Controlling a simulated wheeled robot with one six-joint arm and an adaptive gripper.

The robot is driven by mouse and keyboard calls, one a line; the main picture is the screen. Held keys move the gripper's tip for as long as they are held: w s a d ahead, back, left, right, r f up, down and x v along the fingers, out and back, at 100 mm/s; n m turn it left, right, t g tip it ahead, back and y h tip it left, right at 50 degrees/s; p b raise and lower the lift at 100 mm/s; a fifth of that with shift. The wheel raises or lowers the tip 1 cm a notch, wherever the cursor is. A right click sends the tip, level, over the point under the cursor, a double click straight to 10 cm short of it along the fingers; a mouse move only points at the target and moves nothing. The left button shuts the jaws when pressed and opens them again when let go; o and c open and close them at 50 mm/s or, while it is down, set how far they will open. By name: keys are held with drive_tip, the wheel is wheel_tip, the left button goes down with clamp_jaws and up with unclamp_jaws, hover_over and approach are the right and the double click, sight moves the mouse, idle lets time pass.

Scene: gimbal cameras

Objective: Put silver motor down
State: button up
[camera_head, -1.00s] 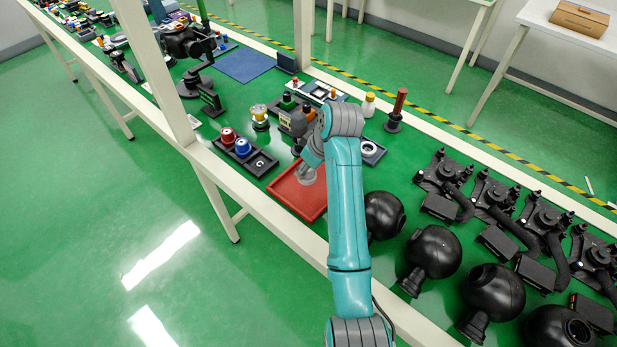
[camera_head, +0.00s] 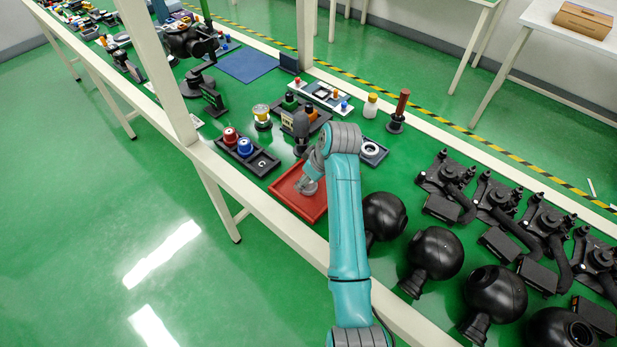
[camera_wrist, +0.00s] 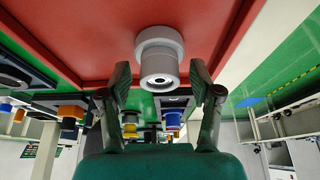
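The silver motor (camera_wrist: 160,55) stands on the red tray (camera_wrist: 85,35) in the wrist view, a short grey cylinder with a wider base. My gripper (camera_wrist: 160,82) has its two fingers spread on either side of the motor's near end, with a visible gap at each side. In the head view, the motor (camera_head: 307,187) is a small grey shape over the red tray (camera_head: 312,211), partly hidden by my arm. My gripper's fingers are too small to make out there.
A dark tray with a red and a blue cap (camera_head: 244,147) lies left of the red tray. Black round housings (camera_head: 435,252) stand to the right. A grey ring part (camera_head: 370,150) sits behind my arm. The red tray's front part is bare.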

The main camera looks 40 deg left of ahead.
drive_tip(key=shift+r, duration=0.1)
drive_tip(key=v, duration=1.2)
drive_tip(key=shift+r, duration=0.1)
